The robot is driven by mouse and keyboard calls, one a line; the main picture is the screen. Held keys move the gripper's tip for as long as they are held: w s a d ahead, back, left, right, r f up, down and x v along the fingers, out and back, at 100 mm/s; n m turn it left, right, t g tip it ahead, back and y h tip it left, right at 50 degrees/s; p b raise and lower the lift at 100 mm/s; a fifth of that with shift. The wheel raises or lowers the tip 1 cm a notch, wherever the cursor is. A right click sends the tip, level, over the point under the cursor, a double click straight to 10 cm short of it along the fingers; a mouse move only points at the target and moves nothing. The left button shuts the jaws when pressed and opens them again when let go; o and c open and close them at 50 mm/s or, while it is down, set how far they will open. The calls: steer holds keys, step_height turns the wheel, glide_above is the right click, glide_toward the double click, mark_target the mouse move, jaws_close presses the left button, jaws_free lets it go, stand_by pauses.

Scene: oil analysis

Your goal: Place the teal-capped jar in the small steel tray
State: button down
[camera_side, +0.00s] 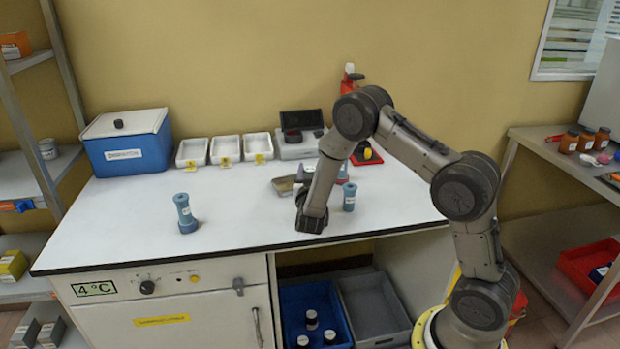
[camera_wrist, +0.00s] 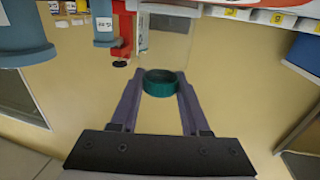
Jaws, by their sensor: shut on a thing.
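The teal-capped jar has a clear body (camera_wrist: 166,45) and a dark teal cap (camera_wrist: 160,84) in the wrist view. My gripper (camera_wrist: 157,72) is shut on it, with one purple-grey finger on each side. The wrist picture is upside down, with the table along its top, so the jar looks upright, cap up. In the side view my arm hides most of the gripper, and I cannot make out the jar there. A small metal-coloured tray (camera_side: 284,186) lies on the table just left of my forearm, partly hidden by it.
A blue cylinder (camera_side: 185,214) stands front left and another (camera_side: 349,197) right of my wrist. At the back are a blue-white box (camera_side: 124,150), white trays (camera_side: 226,150), a scale-like device (camera_side: 298,148) and a red stand (camera_side: 367,155).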

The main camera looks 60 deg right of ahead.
steer(key=shift+r, duration=0.45)
steer(key=r, duration=0.2)
steer(key=shift+s+a+r, duration=0.1)
steer(key=shift+s+r, duration=0.1)
steer(key=shift+r, duration=0.15)
steer(key=s+a+r, duration=0.6)
steer(key=s+r, duration=0.3)
steer(key=s, duration=0.3)
steer(key=w+d+f, duration=0.2)
steer(key=w+d, duration=0.2)
steer(key=w, duration=0.4)
steer(key=w+d+f, duration=0.1)
steer(key=w+d, duration=0.3)
steer(key=w, duration=0.5)
steer(key=w+d+f, duration=0.1)
steer(key=w+f, duration=0.3)
steer(key=f, duration=0.5)
steer(key=shift+w+d+f, duration=0.15)
steer(key=shift+w+d, duration=0.15)
steer(key=shift+d, duration=0.05)
